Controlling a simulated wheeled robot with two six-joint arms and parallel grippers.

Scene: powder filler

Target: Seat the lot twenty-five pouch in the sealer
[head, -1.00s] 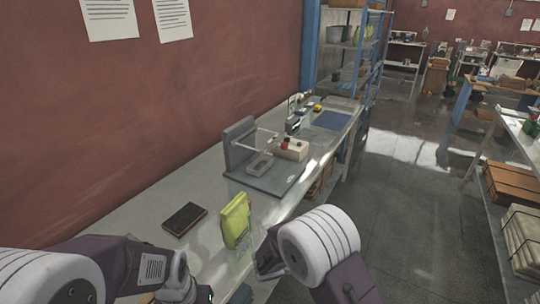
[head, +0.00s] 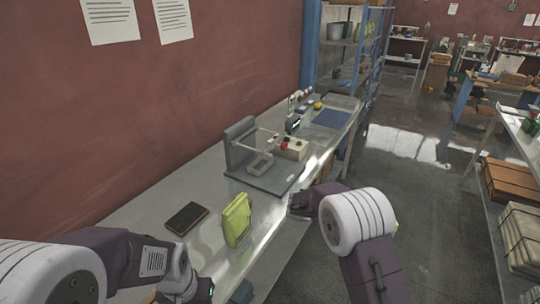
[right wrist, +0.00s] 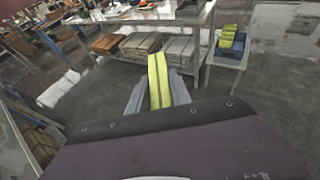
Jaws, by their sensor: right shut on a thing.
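The sealer (head: 270,182) stands on the bench, with a grey base, an upright back plate, a metal frame and a control box (head: 291,148) with a red button. A yellow-green pouch (head: 237,221) stands upright on the bench in front of it. My right gripper (right wrist: 158,95) is shut on another yellow-green pouch (right wrist: 158,75), held upright between its grey fingers. No lot number is readable. My left arm ends at the bottom edge; its fingers are not visible.
A dark flat block (head: 186,218) lies on the bench left of the standing pouch. A blue mat (head: 332,118) is farther along. In the right wrist view, a blue bin (right wrist: 229,63) with several yellow-green pouches stands beside a shelved table (right wrist: 150,22) with boxes below. The floor aisle is clear.

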